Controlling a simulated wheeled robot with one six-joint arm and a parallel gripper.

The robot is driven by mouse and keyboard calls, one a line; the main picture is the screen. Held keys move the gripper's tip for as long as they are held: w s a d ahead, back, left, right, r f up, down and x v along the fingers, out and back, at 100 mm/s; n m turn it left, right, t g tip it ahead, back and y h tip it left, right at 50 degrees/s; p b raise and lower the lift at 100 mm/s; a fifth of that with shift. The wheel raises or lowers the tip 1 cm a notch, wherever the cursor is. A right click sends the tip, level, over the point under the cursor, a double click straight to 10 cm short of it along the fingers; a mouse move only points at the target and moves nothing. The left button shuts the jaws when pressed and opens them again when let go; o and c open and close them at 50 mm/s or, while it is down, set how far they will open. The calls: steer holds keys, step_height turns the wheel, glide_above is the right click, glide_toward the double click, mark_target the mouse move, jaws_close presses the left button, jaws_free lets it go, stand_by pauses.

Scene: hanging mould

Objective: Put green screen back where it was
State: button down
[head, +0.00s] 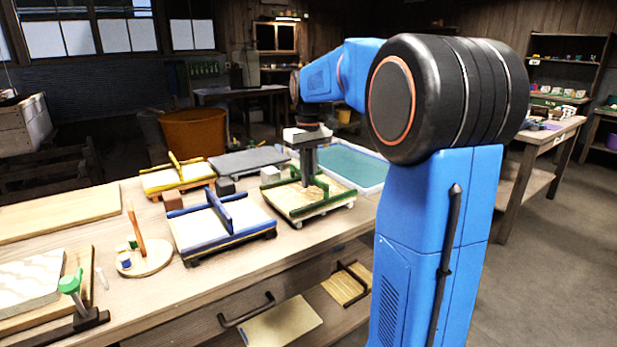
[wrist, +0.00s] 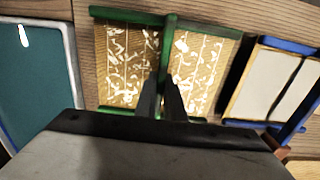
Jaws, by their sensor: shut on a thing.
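The green screen (head: 284,206) is a pale, flat panel with green rails and a raised green bar across its middle. It is at the front right of the workbench in the head view, level and at or just above the top; I cannot tell if it touches. In the wrist view the green screen (wrist: 125,62) shows a tan mesh with white flecks. My gripper (head: 308,182) points down and is shut on its middle bar. In the wrist view my gripper (wrist: 165,102) hides the near part of that bar.
A blue-railed screen (head: 200,232) stands just left, a yellow-railed screen (head: 180,181) behind it. A dark grey slab (head: 249,161) lies behind, and a teal-filled tray (head: 350,165) at the back right. A round wooden stand (head: 145,262) is further left. Small blocks sit between the screens.

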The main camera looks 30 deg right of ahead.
steer(key=shift+f, duration=0.15)
steer(key=c, duration=1.8)
jaws_free()
steer(key=shift+c, duration=0.2)
step_height(320, 180, up, 12)
steer(key=shift+r, duration=0.25)
steer(key=s+a+f+t, duration=0.1)
steer(key=s+a+f, duration=0.4)
steer(key=s, duration=0.5)
steer(key=s+a+f+t, duration=0.2)
steer(key=s+a+f, duration=0.3)
steer(key=s+f, duration=0.5)
steer(key=s+a+f+t, duration=0.1)
steer(key=s+a+f, duration=0.4)
steer(key=s+f, duration=0.3)
steer(key=shift+s+a+f+t, duration=0.2)
steer(key=shift+s+a+t, duration=0.2)
steer(key=shift+s, duration=0.65)
